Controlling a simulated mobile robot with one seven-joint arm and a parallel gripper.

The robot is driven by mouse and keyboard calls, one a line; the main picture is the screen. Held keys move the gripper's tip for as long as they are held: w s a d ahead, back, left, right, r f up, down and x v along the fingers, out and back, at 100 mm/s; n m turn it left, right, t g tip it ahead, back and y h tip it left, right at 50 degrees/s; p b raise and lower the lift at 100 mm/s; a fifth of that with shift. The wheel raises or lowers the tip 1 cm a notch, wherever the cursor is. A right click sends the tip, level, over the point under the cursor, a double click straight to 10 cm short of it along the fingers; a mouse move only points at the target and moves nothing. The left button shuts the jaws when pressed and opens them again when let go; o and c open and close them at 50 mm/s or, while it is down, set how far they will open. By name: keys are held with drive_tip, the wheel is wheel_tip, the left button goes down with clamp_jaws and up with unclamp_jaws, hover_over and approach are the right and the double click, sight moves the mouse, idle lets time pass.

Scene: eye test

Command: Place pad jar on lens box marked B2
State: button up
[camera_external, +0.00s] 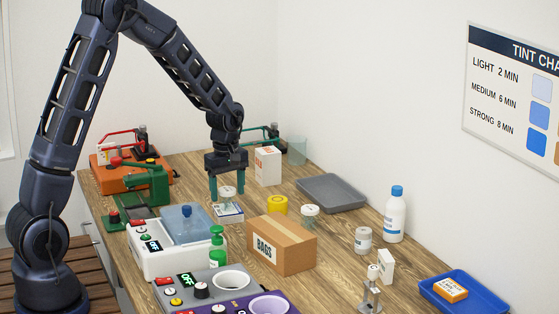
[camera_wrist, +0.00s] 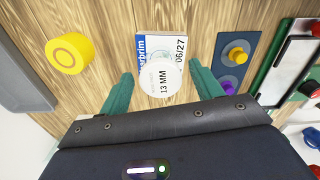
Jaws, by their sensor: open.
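A small clear jar with a white lid (camera_external: 227,191) stands between the fingers of my gripper (camera_external: 227,197), over a flat white-and-blue box (camera_external: 230,217). In the wrist view the jar's white lid (camera_wrist: 160,79) reads "13 MM", and the box (camera_wrist: 148,42) shows part of a word and "06/27". The jar seems to rest on the box. No B2 mark is readable; the jar hides part of the box's top. My gripper's green fingers (camera_wrist: 158,88) are open, one on each side of the jar, with gaps beside it.
A yellow ring-shaped thing (camera_external: 278,205), another white-lidded jar (camera_external: 310,216) and a BAGS carton (camera_external: 283,244) stand close by on the right. A white machine (camera_external: 165,250) is in front and a green device (camera_external: 147,184) is left. A grey tray (camera_external: 331,193) lies behind, right.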

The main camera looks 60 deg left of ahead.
sight(227, 190)
wheel_tip(227, 190, up, 9)
drive_tip(key=shift+r, duration=0.1)
drive_tip(key=s+d+r+m+t, duration=0.2)
drive_tip(key=s+d+r+m, duration=0.8)
drive_tip(key=s+d+r, duration=0.4)
drive_tip(key=s+d+r+m+t, duration=0.1)
drive_tip(key=s+d+m, duration=0.3)
drive_tip(key=s, duration=0.5)
drive_tip(key=s+d+r+m+t, duration=0.1)
drive_tip(key=s+d+m, duration=0.3)
drive_tip(key=s, duration=0.5)
drive_tip(key=shift+d+m+t, duration=0.3)
drive_tip(key=shift+d+m, duration=0.1)
drive_tip(key=shift+m, duration=0.5)
